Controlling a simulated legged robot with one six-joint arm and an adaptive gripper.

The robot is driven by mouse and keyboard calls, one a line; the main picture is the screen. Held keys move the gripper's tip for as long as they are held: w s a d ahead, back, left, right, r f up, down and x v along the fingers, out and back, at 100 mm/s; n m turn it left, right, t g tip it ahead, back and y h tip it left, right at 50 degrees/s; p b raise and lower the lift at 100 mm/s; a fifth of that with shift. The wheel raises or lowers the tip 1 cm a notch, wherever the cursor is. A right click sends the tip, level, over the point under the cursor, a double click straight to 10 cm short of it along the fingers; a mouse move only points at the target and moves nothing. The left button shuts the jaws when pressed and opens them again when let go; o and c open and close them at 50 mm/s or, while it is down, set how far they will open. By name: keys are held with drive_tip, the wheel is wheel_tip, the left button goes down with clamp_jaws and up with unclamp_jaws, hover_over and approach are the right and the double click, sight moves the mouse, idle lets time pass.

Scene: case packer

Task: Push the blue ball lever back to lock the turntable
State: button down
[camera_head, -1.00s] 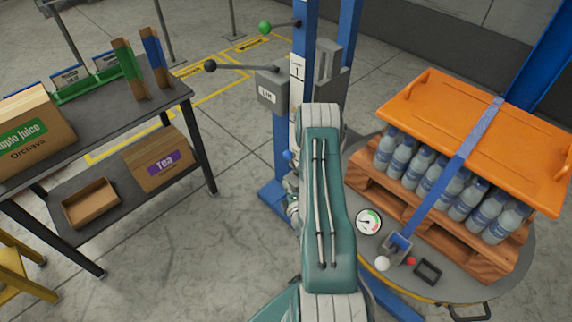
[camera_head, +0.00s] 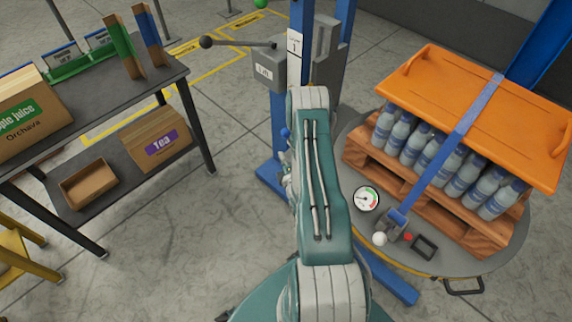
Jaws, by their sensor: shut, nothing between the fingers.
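The blue ball (camera_head: 285,133) of the lever shows just left of my arm, in front of the blue post. The rest of its lever is hidden behind my arm. The round grey turntable (camera_head: 345,150) stands at the right and carries a wooden pallet of bottles. My teal and white arm reaches up the middle of the view and bends down at its far end. A small pale part of it shows below the blue ball. My gripper's fingers are hidden behind the arm, so contact with the lever cannot be seen.
An orange cover (camera_head: 450,95) with a blue strap tops the bottles (camera_head: 410,145). A gauge (camera_head: 367,198) and a white ball (camera_head: 379,239) sit at the turntable's near edge. A black ball lever (camera_head: 206,42) juts left from a grey box. A shelf (camera_head: 110,125) with cartons stands left; floor between is clear.

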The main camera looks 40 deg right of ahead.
sight(284, 135)
drive_tip(key=w+d, duration=0.5)
idle(0.4)
drive_tip(key=shift+d+r+m, duration=0.3)
drive_tip(key=shift+d+r, duration=0.1)
drive_tip(key=shift+d, duration=0.15)
drive_tip(key=d+r+m+g+y, duration=0.1)
drive_tip(key=d+m, duration=0.4)
drive_tip(key=d, duration=0.7)
drive_tip(key=shift+w+r+g+y, duration=0.3)
drive_tip(key=shift+w+g+y, duration=0.2)
drive_tip(key=shift+g, duration=0.2)
drive_tip(key=shift+d, duration=0.15)
